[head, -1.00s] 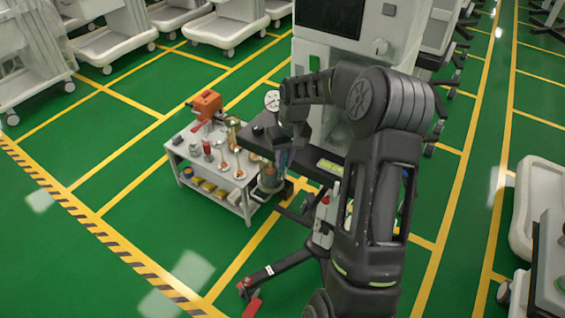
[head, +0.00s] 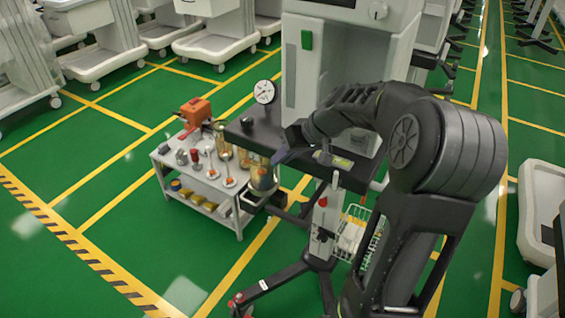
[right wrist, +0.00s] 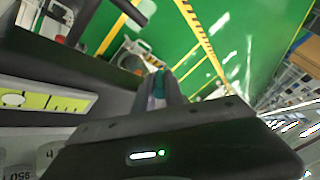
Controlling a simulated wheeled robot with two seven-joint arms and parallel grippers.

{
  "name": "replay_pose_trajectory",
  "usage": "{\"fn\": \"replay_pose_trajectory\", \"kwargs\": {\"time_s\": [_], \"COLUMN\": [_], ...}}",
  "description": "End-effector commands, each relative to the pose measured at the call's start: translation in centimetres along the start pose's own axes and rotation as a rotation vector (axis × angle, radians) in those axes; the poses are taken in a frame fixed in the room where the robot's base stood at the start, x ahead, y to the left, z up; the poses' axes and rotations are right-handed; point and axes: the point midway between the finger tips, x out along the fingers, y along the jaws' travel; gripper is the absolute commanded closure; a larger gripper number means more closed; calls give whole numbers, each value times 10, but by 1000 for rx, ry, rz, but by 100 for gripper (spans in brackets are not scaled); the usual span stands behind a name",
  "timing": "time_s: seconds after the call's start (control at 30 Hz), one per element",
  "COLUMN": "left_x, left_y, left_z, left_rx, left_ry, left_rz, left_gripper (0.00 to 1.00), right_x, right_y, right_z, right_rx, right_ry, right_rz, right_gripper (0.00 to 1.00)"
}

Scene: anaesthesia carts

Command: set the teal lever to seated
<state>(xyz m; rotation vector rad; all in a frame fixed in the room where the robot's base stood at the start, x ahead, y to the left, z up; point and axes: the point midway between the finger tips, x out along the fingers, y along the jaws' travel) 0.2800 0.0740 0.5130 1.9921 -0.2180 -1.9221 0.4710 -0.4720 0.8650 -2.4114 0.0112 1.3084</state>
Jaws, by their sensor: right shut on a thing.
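My right gripper (head: 283,155) is at the front of the dark shelf of the tall anaesthesia cart, beside the label plate. In the right wrist view its fingers (right wrist: 157,92) are closed together, and a small strip of the teal lever (right wrist: 158,73) shows at their tips. The fingers hide most of the lever, so its setting cannot be read. In the head view the lever is hidden by the gripper. My left gripper is not in view.
A dial gauge (head: 264,92) stands on the cart shelf (head: 250,130). A glass canister (head: 262,178) hangs below it. A low side table (head: 165,160) with an orange device (head: 195,111) stands left. A wire basket (head: 358,235) hangs on the cart pole. Green floor lies open at left.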

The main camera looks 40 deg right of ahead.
Motion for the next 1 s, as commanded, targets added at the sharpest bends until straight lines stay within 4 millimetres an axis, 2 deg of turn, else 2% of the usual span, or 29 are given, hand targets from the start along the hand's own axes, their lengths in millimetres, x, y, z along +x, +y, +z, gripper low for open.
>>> {"fn": "replay_pose_trajectory", "kwargs": {"time_s": [0.27,0.3,0.4,0.77,1.0], "left_x": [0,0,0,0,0], "left_y": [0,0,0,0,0], "left_z": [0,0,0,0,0], "left_rx": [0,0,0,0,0], "left_ry": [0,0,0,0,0], "left_rz": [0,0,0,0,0], "left_gripper": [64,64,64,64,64], "right_x": [-1,-1,-1,-5,-37], "right_y": [1,1,0,0,0], "right_z": [0,0,0,0,-1], "right_rx": [1,2,1,1,0], "right_ry": [1,1,0,-1,2], "right_rz": [1,1,1,0,2], "right_gripper": [100,85,77,77,77]}}
